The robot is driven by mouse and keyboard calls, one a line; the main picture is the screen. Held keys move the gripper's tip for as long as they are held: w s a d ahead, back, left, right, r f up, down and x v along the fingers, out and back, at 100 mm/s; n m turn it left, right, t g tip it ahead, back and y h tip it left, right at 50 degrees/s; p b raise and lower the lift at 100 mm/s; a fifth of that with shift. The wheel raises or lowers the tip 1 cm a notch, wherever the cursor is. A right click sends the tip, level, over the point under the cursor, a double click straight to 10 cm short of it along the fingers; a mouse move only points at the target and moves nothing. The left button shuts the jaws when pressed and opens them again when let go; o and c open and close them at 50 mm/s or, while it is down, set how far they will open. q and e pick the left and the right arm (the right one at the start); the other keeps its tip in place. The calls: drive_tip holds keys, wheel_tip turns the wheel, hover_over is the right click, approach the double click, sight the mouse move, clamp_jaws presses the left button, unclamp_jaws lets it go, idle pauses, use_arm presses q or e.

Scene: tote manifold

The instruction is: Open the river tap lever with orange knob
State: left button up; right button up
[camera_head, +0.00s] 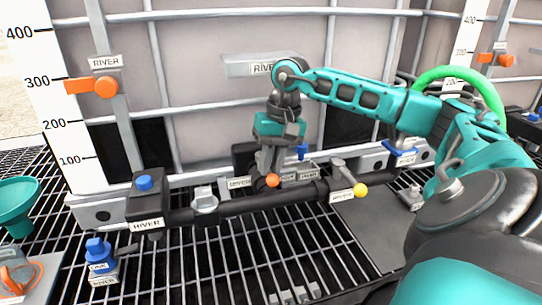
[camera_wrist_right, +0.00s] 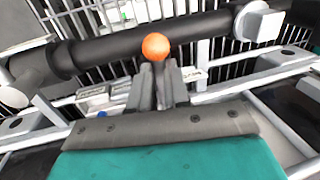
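The orange knob (camera_head: 272,180) sits at the end of a river tap lever on the black pipe (camera_head: 245,206). My right gripper (camera_head: 268,166) points down at this lever from above and hides most of its shaft. In the right wrist view, the orange knob (camera_wrist_right: 155,46) shows just beyond the fingertips. The two grey fingers (camera_wrist_right: 158,84) stand close together, one on each side of the narrow shaft. I cannot tell whether they press on it. My left gripper is not in view.
A yellow-knobbed lever (camera_head: 360,189) stands to the right on the same pipe line. A blue-knobbed valve (camera_head: 145,184) labelled RIVER is at the left. A teal funnel (camera_head: 15,203) stands at the far left. The caged tote wall (camera_head: 200,75) rises behind, with metal grating below.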

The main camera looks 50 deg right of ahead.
drive_tip(key=o, duration=0.4)
drive_tip(key=shift+s, duration=0.1)
drive_tip(key=shift+o, duration=0.2)
wheel_tip(320, 180, up, 13)
drive_tip(key=s+d+p, duration=0.1)
drive_tip(key=d+p, duration=0.1)
drive_tip(key=shift+s+f, duration=0.15)
idle(0.5)
